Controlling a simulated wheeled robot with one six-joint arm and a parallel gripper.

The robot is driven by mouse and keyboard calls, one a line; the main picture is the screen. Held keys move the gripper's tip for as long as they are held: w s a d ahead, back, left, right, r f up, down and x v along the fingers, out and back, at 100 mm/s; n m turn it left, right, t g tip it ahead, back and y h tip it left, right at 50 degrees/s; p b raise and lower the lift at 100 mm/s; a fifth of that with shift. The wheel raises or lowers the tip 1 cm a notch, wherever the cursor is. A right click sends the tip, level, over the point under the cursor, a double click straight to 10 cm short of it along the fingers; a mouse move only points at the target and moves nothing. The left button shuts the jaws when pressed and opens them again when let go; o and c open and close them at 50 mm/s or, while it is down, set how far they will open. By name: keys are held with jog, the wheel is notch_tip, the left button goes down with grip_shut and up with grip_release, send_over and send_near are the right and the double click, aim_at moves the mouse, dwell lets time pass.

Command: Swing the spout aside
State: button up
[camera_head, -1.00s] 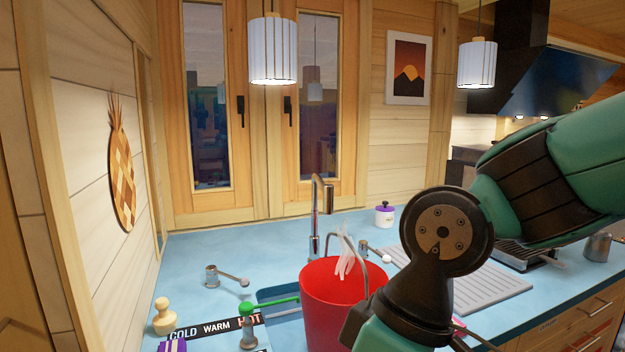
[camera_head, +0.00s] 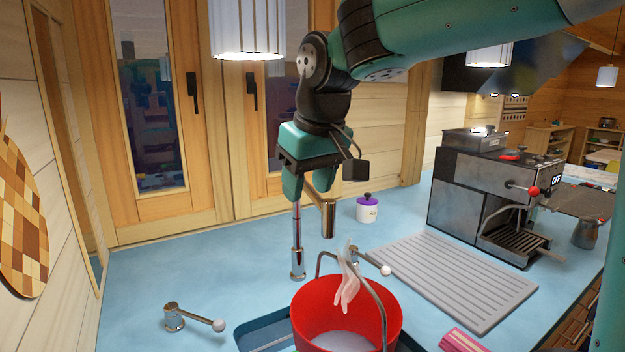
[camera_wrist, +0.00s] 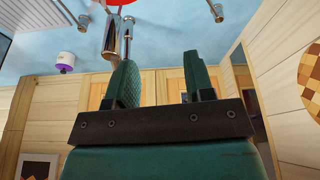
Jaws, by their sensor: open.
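The chrome faucet rises behind the sink, with its upright post (camera_head: 297,245) and its spout (camera_head: 328,218), whose end hangs down to the right of the post. My gripper (camera_head: 307,188) is open, pointing down at the top of the faucet, and hides part of the spout. In the wrist view the two green fingers (camera_wrist: 160,62) are apart with nothing visible between them. The spout (camera_wrist: 111,38) shows there just beside the left finger. I cannot tell whether they touch.
A red bucket (camera_head: 325,310) with a raised handle and a pale cloth stands in the sink (camera_head: 262,333). Lever taps (camera_head: 174,318) flank the faucet. A purple-lidded jar (camera_head: 367,209), a grey drainboard (camera_head: 455,275) and a coffee machine (camera_head: 470,195) stand right. Windows are behind.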

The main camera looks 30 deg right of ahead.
jog(key=w+d+r+m+h+p, duration=0.1)
jog(key=w+d+r+m+h, duration=0.1)
jog(key=w+d+r+m, duration=0.45)
jog(key=n+t+p, duration=0.1)
jog(key=n+p, duration=0.1)
jog(key=p, duration=0.1)
send_near(316, 193)
jog(key=x, duration=0.9)
jog(key=shift+f, duration=0.25)
jog(key=shift+n, duration=0.25)
grip_shut()
